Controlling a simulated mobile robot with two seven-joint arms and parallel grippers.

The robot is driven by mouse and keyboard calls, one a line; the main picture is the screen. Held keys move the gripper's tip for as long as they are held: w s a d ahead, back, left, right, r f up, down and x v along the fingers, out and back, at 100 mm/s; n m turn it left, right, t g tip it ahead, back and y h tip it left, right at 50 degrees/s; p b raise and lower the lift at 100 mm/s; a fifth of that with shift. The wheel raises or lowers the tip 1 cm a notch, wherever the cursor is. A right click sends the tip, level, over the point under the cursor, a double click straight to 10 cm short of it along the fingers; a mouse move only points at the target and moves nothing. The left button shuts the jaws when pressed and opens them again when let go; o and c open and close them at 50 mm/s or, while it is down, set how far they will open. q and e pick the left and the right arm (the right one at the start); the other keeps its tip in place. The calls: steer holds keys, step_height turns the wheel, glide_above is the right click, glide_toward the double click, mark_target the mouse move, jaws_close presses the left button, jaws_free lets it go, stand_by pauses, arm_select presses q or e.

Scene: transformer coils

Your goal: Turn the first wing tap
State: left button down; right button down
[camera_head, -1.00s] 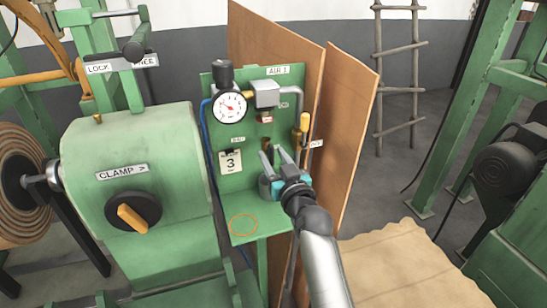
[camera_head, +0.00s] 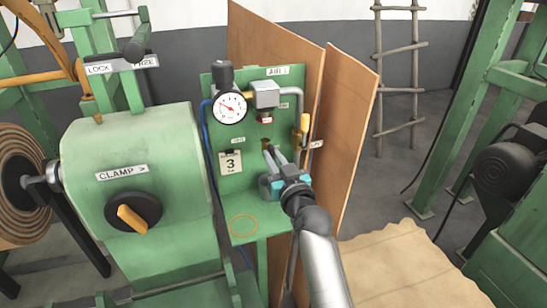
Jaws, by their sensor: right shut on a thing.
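The green air panel (camera_head: 232,181) stands upright near the middle of the view. A small brownish tap (camera_head: 266,142), seemingly the first wing tap, sits on it below the grey valve block and is mostly hidden by fingertips. My right gripper (camera_head: 271,153) comes up from below, its two fingers close together and shut on this tap. How the wing is turned cannot be made out. My left gripper is not in view.
A pressure gauge (camera_head: 230,107), grey block (camera_head: 265,94) and yellow-handled valve (camera_head: 304,124) crowd the panel around the gripper. A "3" card (camera_head: 231,163) hangs to its left. The green clamp housing (camera_head: 140,180) stands left, brown boards (camera_head: 345,140) right.

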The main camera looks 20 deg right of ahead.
steer(key=shift+m, duration=0.3)
steer(key=m+p, duration=0.2)
steer(key=m, duration=0.1)
steer(key=shift+d+m, duration=0.1)
steer(key=shift+m, duration=0.2)
steer(key=shift+d+f+m+p, duration=0.15)
steer(key=shift+m+p, duration=0.6)
steer(key=shift+m, duration=2.7)
steer(key=shift+d+f+m+p, duration=0.15)
steer(key=shift+m+p, duration=0.6)
steer(key=shift+m, duration=2.7)
steer(key=shift+a, duration=0.1)
steer(key=c, duration=0.9)
jaws_free()
steer(key=shift+o, duration=0.2)
